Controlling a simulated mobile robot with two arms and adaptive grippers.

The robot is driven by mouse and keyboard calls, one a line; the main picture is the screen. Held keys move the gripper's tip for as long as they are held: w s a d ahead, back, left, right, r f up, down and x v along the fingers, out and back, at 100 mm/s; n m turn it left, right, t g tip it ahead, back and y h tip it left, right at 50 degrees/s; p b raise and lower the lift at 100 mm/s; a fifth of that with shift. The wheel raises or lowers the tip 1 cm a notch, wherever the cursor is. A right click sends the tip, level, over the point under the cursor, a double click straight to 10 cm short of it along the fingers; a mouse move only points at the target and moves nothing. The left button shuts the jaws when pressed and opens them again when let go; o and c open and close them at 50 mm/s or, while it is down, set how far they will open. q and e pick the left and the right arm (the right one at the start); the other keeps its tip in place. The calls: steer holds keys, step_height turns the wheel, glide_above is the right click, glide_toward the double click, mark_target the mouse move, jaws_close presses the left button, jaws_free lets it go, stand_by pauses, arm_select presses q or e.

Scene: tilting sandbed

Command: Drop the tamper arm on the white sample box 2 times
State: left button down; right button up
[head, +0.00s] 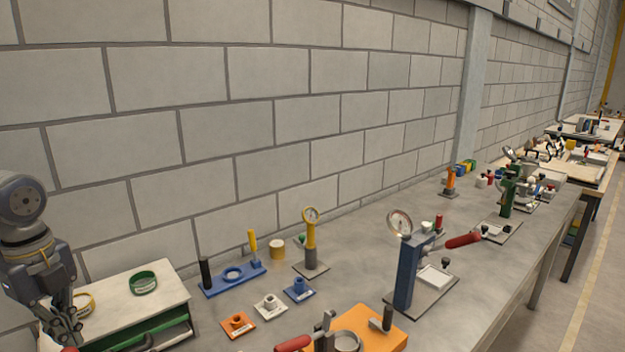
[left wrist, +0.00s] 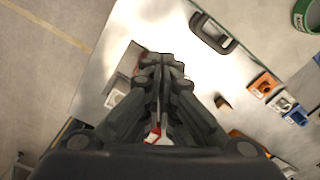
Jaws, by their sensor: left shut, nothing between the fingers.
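A blue press stand (head: 406,272) with a dial and a red-handled lever (head: 462,240) stands right of the middle in the head view. A white square box (head: 433,276) sits on its base plate; I take the lever for the tamper arm and this for the sample box, but cannot be sure. The lever sticks out to the right, above the plate. My left gripper (head: 66,328) is shut and empty at the lower left, far from the stand. It also shows in the left wrist view (left wrist: 160,62), fingers together. My right gripper is not in view.
A white-topped green case (head: 130,290) with a green ring (head: 143,283) stands by my left gripper. Orange (head: 238,324), white (head: 269,306) and blue (head: 298,289) small blocks lie mid-table. An orange-based device (head: 375,322) is at the front. A wall bounds the back.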

mark_target(65, 350)
arm_select(q)
steer(key=shift+s+d+b, duration=1.45)
steer(key=shift+s+d, duration=0.3)
steer(key=shift+s, duration=0.3)
steer(key=shift+r, duration=0.1)
steer(key=shift+r+p, duration=2.3)
steer(key=shift+r, duration=1.65)
steer(key=shift+f, duration=0.1)
